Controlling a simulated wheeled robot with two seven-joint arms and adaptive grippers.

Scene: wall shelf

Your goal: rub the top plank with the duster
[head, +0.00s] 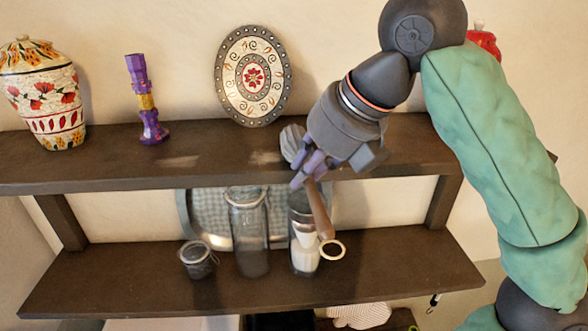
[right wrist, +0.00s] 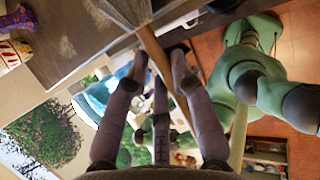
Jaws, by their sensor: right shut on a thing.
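The top plank (head: 90,165) is dark brown wood, with pale dusty patches on its surface. It also shows in the right wrist view (right wrist: 90,50). My right gripper (head: 308,168) is shut on the duster's brown handle (head: 319,212), at the plank's front edge. The handle slants down past the edge and ends in a pale ring. The duster's grey head (head: 292,141) lies over the plank, below the round plate. In the right wrist view the head (right wrist: 125,10) appears at or very close to the plank; contact is unclear. My left gripper is not in view.
On the top plank stand a painted vase (head: 45,100), a purple candlestick (head: 148,105) and a decorated plate (head: 253,77). A red item (head: 484,42) is partly behind my arm. The lower shelf (head: 120,275) holds glass jars (head: 250,235) and a tray (head: 205,205).

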